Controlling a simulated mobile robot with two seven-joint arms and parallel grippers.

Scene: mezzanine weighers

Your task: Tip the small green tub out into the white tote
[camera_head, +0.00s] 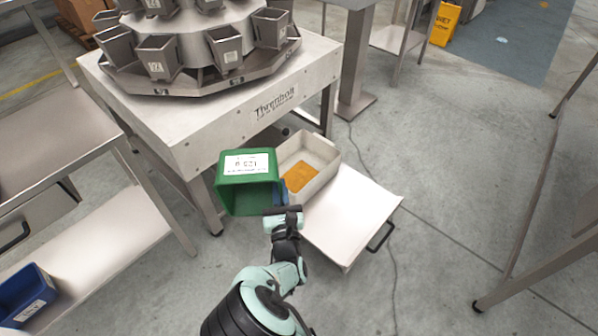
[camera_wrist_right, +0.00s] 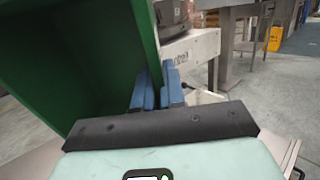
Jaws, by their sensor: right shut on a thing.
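The green tub (camera_head: 232,168) with a white label is held left of the white tote and partly overlaps it in the head view. It is tilted, its open mouth turned towards the camera, and the green inside that shows looks bare. The tub wall (camera_wrist_right: 95,55) fills the left of the wrist view. My right gripper (camera_head: 281,192) has its blue fingers shut on the tub's edge; they also show in the wrist view (camera_wrist_right: 158,92). The white tote (camera_head: 325,152) stands upright with an orange patch of material (camera_head: 300,177) on its floor. My left gripper is not in view.
The tote sits at the far end of a pale low stand (camera_head: 350,215). Behind is a steel weigher table (camera_head: 190,145) carrying grey buckets. A steel bench (camera_head: 60,130) and blue bin (camera_head: 28,295) are at left. Floor at right is clear up to a steel frame (camera_head: 540,270).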

